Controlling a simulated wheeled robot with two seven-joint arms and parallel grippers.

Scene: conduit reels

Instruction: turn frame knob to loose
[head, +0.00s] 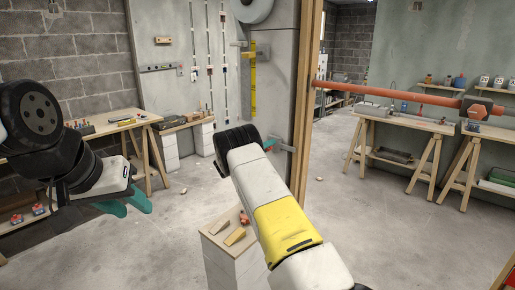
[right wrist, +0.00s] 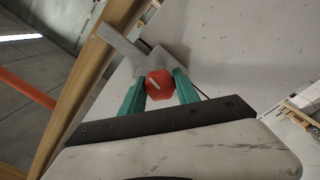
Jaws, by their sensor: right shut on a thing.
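The frame knob is red with a pale bar mark across its face. It shows in the right wrist view (right wrist: 159,85), in front of a grey metal bracket (right wrist: 124,46) by the wooden door frame (right wrist: 95,85). My right gripper (right wrist: 160,86) has its teal fingers on both sides of the knob, shut on it. In the head view my right arm hides the knob, and only a bit of a teal finger (head: 269,144) shows near the door frame (head: 305,110). My left gripper (head: 128,204) is open and empty at the left, away from the frame.
An orange pipe (head: 390,93) runs from the door frame to the right, with a hexagonal collar (head: 477,109). A pale block stand (head: 228,250) with wooden wedges is below my right arm. Workbenches (head: 140,122) line the left wall. The floor between is mostly clear.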

